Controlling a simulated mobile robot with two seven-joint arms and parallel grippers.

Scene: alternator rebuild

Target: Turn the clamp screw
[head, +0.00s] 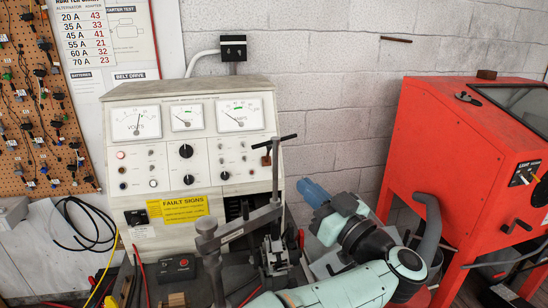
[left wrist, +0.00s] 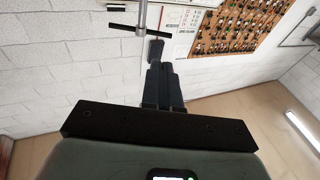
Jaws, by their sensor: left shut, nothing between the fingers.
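The clamp screw (head: 275,178) stands upright on the test bench, with a dark T-bar handle (head: 275,143) across its top. The clamp arm (head: 238,231) carries it over a dark part (head: 276,255). The T-bar (left wrist: 138,31) and screw rod (left wrist: 142,12) also show in the left wrist view. My left gripper (head: 306,185) is shut and empty, right of the screw and below handle height in the head view. In the left wrist view its dark fingers (left wrist: 156,48) lie close to the T-bar; I cannot tell whether they touch. My right gripper is out of view.
The bench panel (head: 132,165) with gauges stands close behind the clamp. A red cabinet (head: 430,150) is at the right. Cables (head: 85,225) hang at the left, and a small switch box (head: 176,268) sits left of the clamp.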

